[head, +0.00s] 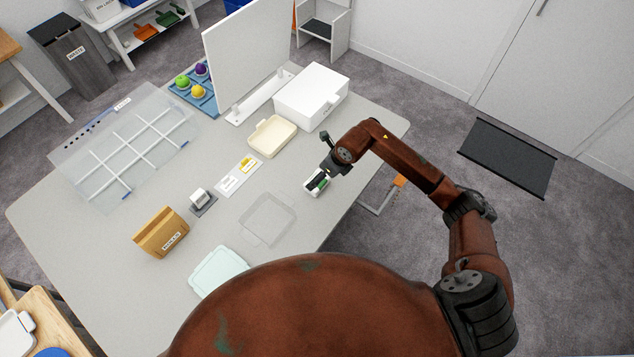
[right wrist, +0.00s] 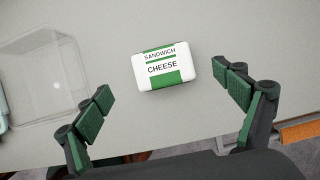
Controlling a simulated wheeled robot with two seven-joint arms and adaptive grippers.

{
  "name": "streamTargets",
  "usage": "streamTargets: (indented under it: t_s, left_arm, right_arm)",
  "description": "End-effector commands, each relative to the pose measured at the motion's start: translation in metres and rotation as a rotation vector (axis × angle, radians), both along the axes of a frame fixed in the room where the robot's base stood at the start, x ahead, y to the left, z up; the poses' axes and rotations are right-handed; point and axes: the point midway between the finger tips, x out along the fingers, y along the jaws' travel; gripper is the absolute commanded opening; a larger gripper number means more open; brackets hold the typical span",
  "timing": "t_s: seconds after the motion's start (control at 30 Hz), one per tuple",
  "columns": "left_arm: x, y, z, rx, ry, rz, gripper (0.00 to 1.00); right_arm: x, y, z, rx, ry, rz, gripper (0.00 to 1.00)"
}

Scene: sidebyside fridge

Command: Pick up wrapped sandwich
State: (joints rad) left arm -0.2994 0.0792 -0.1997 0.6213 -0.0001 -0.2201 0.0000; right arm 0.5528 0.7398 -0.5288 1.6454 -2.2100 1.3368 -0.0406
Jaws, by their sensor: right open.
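The wrapped sandwich (right wrist: 163,67) is a white box-shaped pack with green bands, labelled "SANDWICH CHEESE". It lies flat on the grey table, label up. In the head view the sandwich (head: 311,186) is near the table's right edge, partly covered by my right gripper. My right gripper (right wrist: 172,90) is open, with its green-padded fingers spread wide to either side of the sandwich. The fingertips are a little short of the pack in the right wrist view, and nothing is between them. In the head view my right gripper (head: 318,179) is over the sandwich. My left gripper is not in view.
A clear tray (head: 268,219) lies left of the sandwich. A cream container (head: 272,136) and a white box (head: 311,95) stand farther back. A brown paper bag (head: 161,233) and a pale green lid (head: 219,272) are farther left. The table edge is close on the right.

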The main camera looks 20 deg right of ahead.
Motion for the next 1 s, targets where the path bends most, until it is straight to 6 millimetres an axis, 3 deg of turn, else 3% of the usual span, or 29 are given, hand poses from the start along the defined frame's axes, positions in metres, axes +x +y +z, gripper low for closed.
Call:
streamTargets:
  t_s: [0.6, 0.87, 1.0]
  left_arm:
    - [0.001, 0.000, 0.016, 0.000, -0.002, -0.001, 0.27]
    - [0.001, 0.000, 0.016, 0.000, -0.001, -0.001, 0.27]
    - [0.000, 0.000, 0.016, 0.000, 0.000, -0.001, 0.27]
  right_arm:
    - [0.019, 0.011, -0.068, -0.005, 0.003, -0.002, 0.89]
    - [0.020, 0.012, -0.072, -0.005, 0.002, -0.001, 0.89]
    - [0.020, 0.012, -0.072, -0.005, 0.002, -0.001, 0.81]
